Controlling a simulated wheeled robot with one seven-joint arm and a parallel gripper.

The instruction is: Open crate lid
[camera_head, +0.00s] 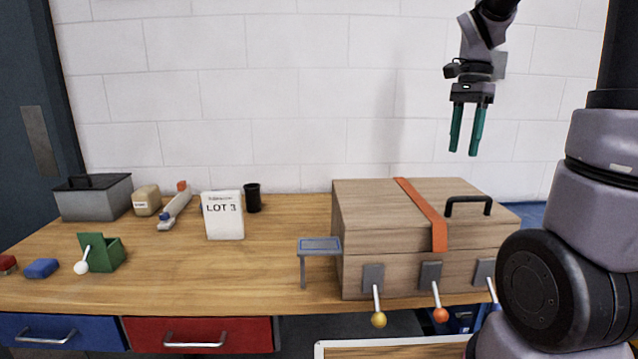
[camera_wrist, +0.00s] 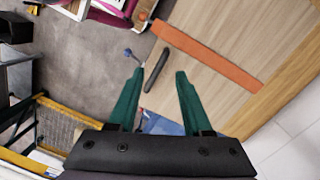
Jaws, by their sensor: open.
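A wooden crate (camera_head: 385,247) stands at the right of the workbench, its lid (camera_head: 372,202) closed. An orange strap (camera_head: 428,218) runs over the lid and down its front. A black handle (camera_head: 468,204) sits on the lid, right of the strap. Three levers with ball knobs, one yellow (camera_head: 379,320), one orange (camera_head: 441,315), are on the crate's front; the third is partly hidden by my arm. My gripper (camera_head: 462,153) is open and empty, high above the crate, green fingers pointing down. In the wrist view the handle (camera_wrist: 157,70) and strap (camera_wrist: 208,57) show beyond my fingertips (camera_wrist: 161,72).
A grey bracket (camera_head: 320,246) stands by the crate's left side. A LOT 3 card (camera_head: 223,215), a black cup (camera_head: 253,198), a grey lidded box (camera_head: 93,198) and a green holder (camera_head: 104,252) are further left. A white wall is behind.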

